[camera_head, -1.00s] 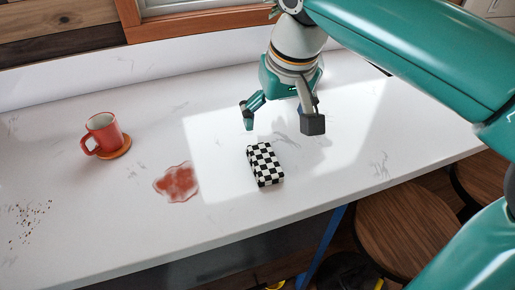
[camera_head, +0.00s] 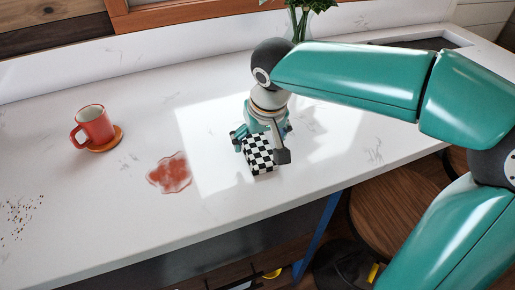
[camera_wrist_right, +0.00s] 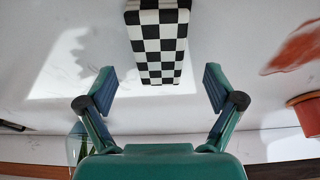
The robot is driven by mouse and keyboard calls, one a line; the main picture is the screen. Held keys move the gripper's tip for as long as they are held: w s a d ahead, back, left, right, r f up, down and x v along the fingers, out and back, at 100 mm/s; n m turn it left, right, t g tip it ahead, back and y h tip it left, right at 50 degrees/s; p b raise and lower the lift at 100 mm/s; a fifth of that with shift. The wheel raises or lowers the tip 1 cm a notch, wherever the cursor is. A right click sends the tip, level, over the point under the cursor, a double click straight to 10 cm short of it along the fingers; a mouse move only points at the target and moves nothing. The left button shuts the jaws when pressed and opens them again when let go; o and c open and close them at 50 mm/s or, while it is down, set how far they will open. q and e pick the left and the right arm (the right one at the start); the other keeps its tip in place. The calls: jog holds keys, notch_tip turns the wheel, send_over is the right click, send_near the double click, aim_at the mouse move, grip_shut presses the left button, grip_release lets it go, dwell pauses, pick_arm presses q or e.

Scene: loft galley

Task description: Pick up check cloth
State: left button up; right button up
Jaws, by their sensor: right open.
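The check cloth (camera_head: 260,157), a folded black-and-white checkered block, lies on the white counter. In the right wrist view the check cloth (camera_wrist_right: 158,45) shows at the top centre, beyond the fingertips. My right gripper (camera_head: 262,150) is low over the cloth, its fingers on either side of the cloth's far part in the head view. In the right wrist view my right gripper (camera_wrist_right: 160,88) is open, with nothing held between its fingers. The cloth's far end is partly hidden by the gripper in the head view. My left gripper is not in view.
A red spill (camera_head: 170,173) lies left of the cloth. Crumbs (camera_head: 18,213) are scattered at far left. A plant in a glass vase (camera_head: 299,22) stands behind my arm. A wooden stool (camera_head: 385,215) is below the counter.

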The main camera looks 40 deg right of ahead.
aim_at(257, 147)
jog(key=shift+x, duration=1.55)
jog(key=shift+a, duration=0.1)
jog(key=shift+c, duration=0.4)
jog(key=c, duration=1.2)
jog(key=shift+o, duration=0.2)
jog(key=shift+r, duration=0.1)
notch_tip(257, 147, up, 20)
jog(key=p, duration=0.2)
